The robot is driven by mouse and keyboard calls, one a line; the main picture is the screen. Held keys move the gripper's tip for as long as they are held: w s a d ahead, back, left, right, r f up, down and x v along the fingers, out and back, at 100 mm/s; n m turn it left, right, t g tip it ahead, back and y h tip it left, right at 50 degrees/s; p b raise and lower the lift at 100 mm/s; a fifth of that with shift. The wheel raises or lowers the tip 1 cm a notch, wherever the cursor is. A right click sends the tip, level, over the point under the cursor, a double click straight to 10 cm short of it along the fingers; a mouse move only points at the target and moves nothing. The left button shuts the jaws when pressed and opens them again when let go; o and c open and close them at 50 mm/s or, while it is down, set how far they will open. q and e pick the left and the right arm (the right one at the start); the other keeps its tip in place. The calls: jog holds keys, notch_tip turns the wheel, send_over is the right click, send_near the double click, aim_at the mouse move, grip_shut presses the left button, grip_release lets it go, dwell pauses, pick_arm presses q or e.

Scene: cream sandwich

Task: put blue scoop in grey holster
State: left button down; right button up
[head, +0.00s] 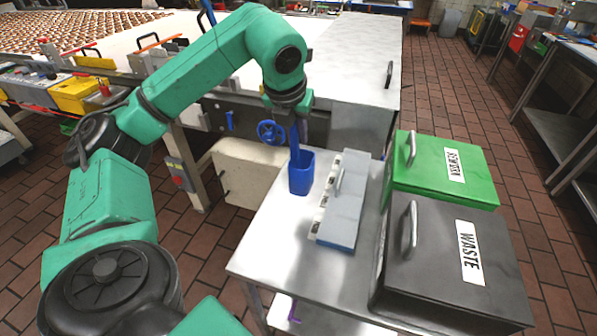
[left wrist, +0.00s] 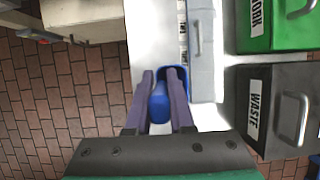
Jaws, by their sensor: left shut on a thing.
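My left gripper (head: 299,128) points down over the left edge of the metal table, with its purple fingers shut on the blue handle of the blue scoop (head: 301,174). The scoop's deep, bucket-like part hangs below the fingers, at the table's left side; I cannot tell whether it touches the tabletop. In the left wrist view the blue scoop (left wrist: 158,107) shows between the two fingers (left wrist: 163,80), with its wider blue part beyond the fingertips. I cannot make out a grey holster for certain. My right gripper is not in view.
On the metal table (head: 272,238), a grey lidded box (head: 342,215) stands right of the scoop. Right of it are a green bin (head: 440,185) and a dark WASTE bin (head: 440,265). A machine with a blue handwheel (head: 271,132) stands behind. The table's front left is clear.

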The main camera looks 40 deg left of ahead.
aim_at(299, 166)
pick_arm(q)
jog(key=f, duration=0.9)
jog(key=shift+w+f+p, duration=0.1)
jog(key=shift+w+p, duration=0.2)
jog(key=shift+f, duration=0.35)
jog(key=shift+w, duration=0.1)
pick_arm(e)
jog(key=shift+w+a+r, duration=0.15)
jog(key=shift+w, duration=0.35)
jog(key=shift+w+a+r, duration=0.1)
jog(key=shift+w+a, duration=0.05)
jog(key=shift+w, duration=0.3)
pick_arm(q)
jog(key=shift+f, duration=0.2)
jog(key=c, duration=0.8)
grip_release()
jog(key=shift+r, duration=0.1)
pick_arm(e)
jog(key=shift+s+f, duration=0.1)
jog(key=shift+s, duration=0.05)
